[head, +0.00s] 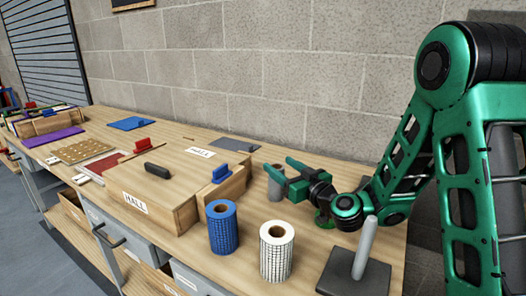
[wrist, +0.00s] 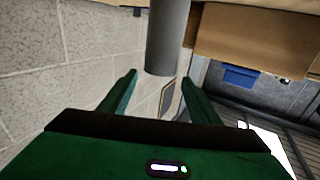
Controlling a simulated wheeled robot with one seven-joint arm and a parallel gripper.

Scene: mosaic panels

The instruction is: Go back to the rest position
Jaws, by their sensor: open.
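My gripper (head: 278,167) is at the right part of the workbench (head: 330,172), low over its top, with its green fingers pointing left. The fingers are spread, and they show apart in the wrist view (wrist: 159,76). A grey cylinder (head: 274,190) stands right by the fingers, partly hidden behind them in the head view. In the wrist view a grey cylinder (wrist: 166,38) shows at the top centre, its end near the fingertips. I cannot tell whether the fingers touch it. The fingers do not grip anything.
A blue gridded roll (head: 222,232) and a white one (head: 276,262) stand in front of my gripper. A grey post (head: 365,248) on a dark base stands at the right. A wooden box (head: 160,195) marked HALL lies left. A block wall (head: 250,70) runs behind.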

